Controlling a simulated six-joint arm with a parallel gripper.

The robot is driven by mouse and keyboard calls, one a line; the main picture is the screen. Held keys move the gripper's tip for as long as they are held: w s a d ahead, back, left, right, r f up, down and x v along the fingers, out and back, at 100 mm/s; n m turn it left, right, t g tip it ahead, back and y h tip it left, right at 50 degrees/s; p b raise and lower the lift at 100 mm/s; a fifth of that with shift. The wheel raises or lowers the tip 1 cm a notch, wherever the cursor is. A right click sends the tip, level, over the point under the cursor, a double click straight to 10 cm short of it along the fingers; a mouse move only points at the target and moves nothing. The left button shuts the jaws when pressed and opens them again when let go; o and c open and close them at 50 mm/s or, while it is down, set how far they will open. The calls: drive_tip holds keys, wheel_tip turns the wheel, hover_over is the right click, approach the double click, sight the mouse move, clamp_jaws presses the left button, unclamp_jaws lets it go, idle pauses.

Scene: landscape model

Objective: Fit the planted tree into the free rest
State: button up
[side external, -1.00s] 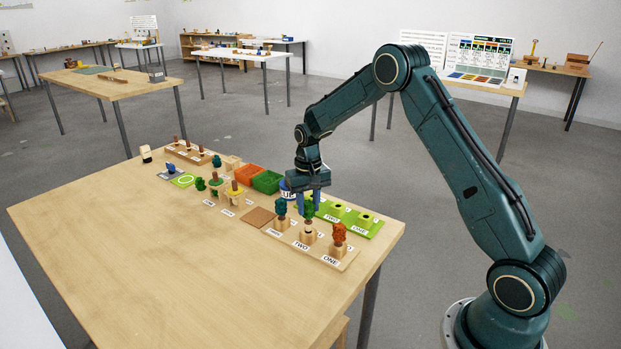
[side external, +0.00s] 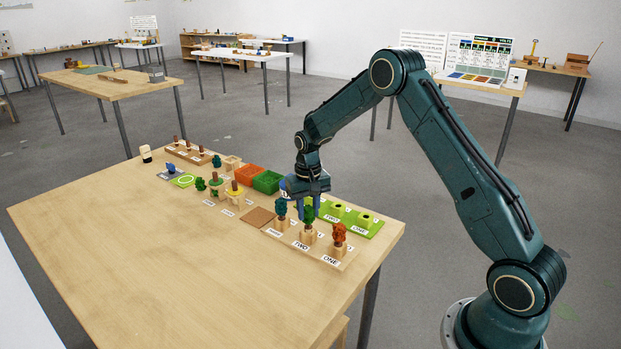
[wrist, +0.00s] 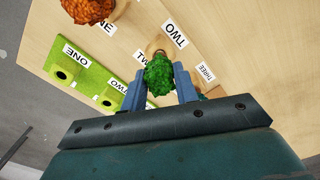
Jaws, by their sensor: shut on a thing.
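The green tree (side external: 308,214) is upright at the wooden rest (side external: 308,237) by the TWO label, between a teal tree (side external: 281,208) at THREE and an orange tree (side external: 340,234) at ONE. My gripper (side external: 307,207) is shut on the green tree from above. The wrist view shows its blue fingers on either side of the green crown (wrist: 159,76). The tree's foot is mostly hidden there, so I cannot tell how fully it is seated.
A green board (side external: 350,219) with labelled sockets lies just behind the row. Orange (side external: 249,175) and green (side external: 267,181) bins stand to the left. The table's front left is clear.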

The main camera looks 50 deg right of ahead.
drive_tip(key=shift+f, duration=0.5)
drive_tip(key=o, duration=1.2)
drive_tip(key=shift+c, duration=0.2)
wheel_tip(320, 180, up, 14)
drive_tip(key=shift+f, duration=0.15)
idle(0.6)
